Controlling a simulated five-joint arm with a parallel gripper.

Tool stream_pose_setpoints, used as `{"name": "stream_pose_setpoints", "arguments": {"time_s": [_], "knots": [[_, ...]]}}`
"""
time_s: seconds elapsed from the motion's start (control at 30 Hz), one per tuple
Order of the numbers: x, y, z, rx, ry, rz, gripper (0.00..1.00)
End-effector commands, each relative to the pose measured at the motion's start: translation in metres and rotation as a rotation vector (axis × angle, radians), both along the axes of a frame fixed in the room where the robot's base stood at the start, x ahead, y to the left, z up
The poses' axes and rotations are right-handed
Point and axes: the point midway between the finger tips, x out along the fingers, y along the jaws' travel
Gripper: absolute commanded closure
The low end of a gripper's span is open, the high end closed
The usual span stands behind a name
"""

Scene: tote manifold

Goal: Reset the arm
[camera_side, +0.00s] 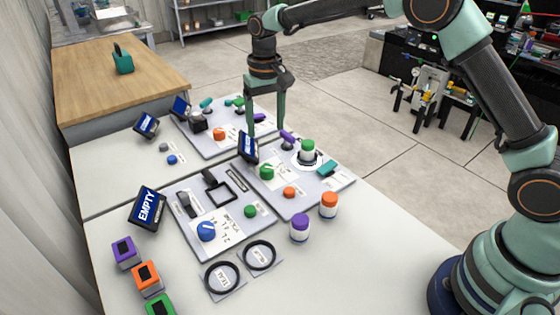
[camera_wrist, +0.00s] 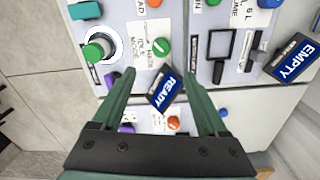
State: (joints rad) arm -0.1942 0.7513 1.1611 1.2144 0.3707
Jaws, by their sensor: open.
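My gripper (camera_side: 266,118) is open and empty, pointing down above the seam between the middle and far boards. In the wrist view its two green fingers (camera_wrist: 161,92) stand apart, with a READY display (camera_wrist: 164,92) showing between them below. In the side view that display (camera_side: 248,149) stands at the corner of the middle board, left of the gripper. The gripper touches nothing that I can see.
The near board (camera_side: 178,205) carries a blue knob and a black square frame, with an EMPTY display (camera_side: 147,207) beside it. Purple (camera_side: 300,228) and orange (camera_side: 329,205) capped jars stand at the right. Two black rings (camera_side: 222,278) lie in front. The table's front right is clear.

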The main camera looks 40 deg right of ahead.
Motion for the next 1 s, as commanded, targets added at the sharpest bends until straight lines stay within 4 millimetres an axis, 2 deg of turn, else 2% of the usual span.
{"name": "stream_pose_setpoints", "arguments": {"time_s": [0.13, 0.27, 0.4, 0.6, 0.8, 1.0], "knots": [[-0.006, -0.006, 0.017, 0.004, -0.023, 0.005, 0.24], [-0.021, -0.018, 0.046, 0.01, -0.069, 0.021, 0.24], [-0.046, -0.034, 0.078, 0.014, -0.127, 0.042, 0.24], [-0.088, -0.055, 0.11, 0.012, -0.21, 0.073, 0.24], [-0.134, -0.073, 0.127, 0.003, -0.293, 0.102, 0.24], [-0.181, -0.088, 0.128, -0.014, -0.375, 0.132, 0.24]]}}
